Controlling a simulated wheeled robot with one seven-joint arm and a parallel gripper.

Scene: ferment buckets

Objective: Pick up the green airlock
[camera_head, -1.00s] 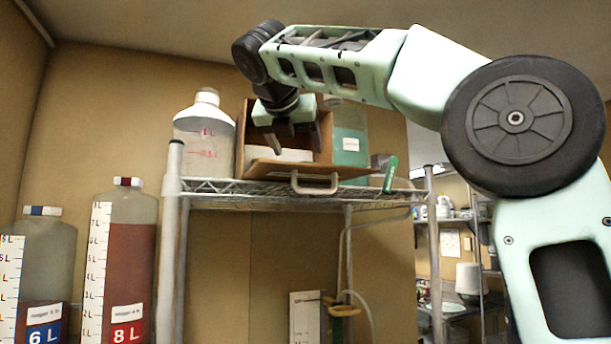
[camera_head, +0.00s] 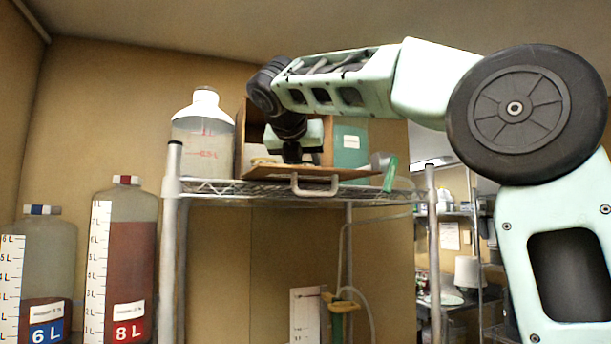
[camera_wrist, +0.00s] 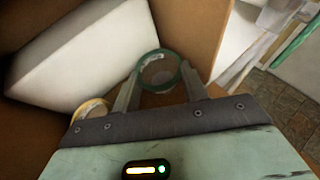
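A green ring-shaped piece (camera_wrist: 160,56) with a pale centre and small print lies in the brown box, seen in the wrist view. It may be the green airlock; its shape does not make this certain. My gripper (camera_wrist: 162,72) is open, its fingertips on either side of the ring. I cannot tell whether they touch it. In the head view my gripper (camera_head: 292,158) is down inside the open-fronted box (camera_head: 248,122), and the ring cannot be made out.
A white block (camera_wrist: 75,55) fills the box's left side, with a yellow ring (camera_wrist: 92,108) near it. A handle (camera_head: 315,186) sits at the front. A green upright piece (camera_head: 390,174) stands to the right.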

